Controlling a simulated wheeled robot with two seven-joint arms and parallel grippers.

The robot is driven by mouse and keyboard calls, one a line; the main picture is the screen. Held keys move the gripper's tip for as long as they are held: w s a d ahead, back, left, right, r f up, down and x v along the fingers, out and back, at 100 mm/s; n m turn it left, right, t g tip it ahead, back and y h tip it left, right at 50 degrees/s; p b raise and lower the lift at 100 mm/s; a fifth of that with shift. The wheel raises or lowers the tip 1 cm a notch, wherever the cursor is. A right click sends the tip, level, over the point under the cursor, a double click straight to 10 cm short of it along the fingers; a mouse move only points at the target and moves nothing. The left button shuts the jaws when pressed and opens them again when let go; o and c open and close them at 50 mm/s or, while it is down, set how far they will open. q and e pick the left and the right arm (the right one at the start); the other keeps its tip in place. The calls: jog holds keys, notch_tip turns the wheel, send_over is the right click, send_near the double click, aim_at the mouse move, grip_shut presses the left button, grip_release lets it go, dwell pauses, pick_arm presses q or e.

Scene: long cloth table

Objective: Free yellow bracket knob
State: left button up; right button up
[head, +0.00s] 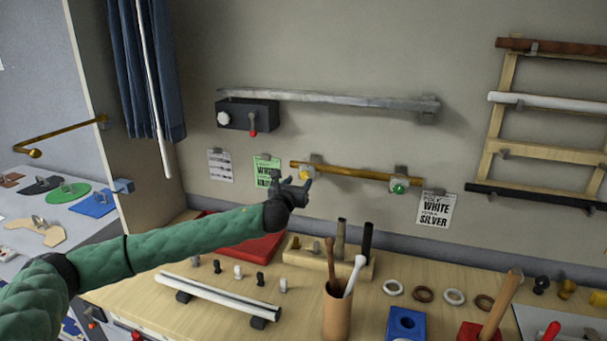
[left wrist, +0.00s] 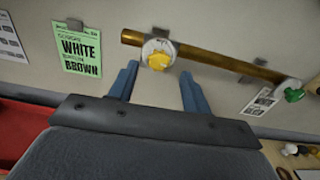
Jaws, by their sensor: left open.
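The yellow knob (head: 304,176) sits on the left grey bracket that holds a brass rod (head: 345,171) on the wall. In the left wrist view the yellow knob (left wrist: 159,55) shows on the round white face of its bracket. My left gripper (head: 297,184) is open in front of it. In the left wrist view its two blue fingers (left wrist: 158,88) stand either side of the knob's position, with the knob just beyond the tips; I cannot tell whether they touch it. A green knob (head: 400,187) is on the right bracket. My right gripper is not in view.
A green card (head: 267,171) and white cards hang beside the rod. Below are a red tray (head: 232,243), a wooden block (head: 310,258) with dark tubes, a brown cup (head: 336,312) with sticks, and a white rod (head: 217,297). A grey rail (head: 330,98) runs above.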

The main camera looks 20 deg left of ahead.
aim_at(304, 176)
pick_arm(q)
jog(key=w+p, duration=0.1)
jog(key=w, duration=0.3)
jog(key=shift+w+f, duration=0.15)
jog(key=shift+f, duration=0.05)
jog(key=shift+w+r, duration=0.1)
jog(key=shift+w, duration=0.15)
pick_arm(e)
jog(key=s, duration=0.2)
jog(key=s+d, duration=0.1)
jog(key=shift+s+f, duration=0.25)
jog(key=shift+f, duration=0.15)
pick_arm(q)
jog(key=shift+w, duration=0.15)
jog(key=c, duration=1)
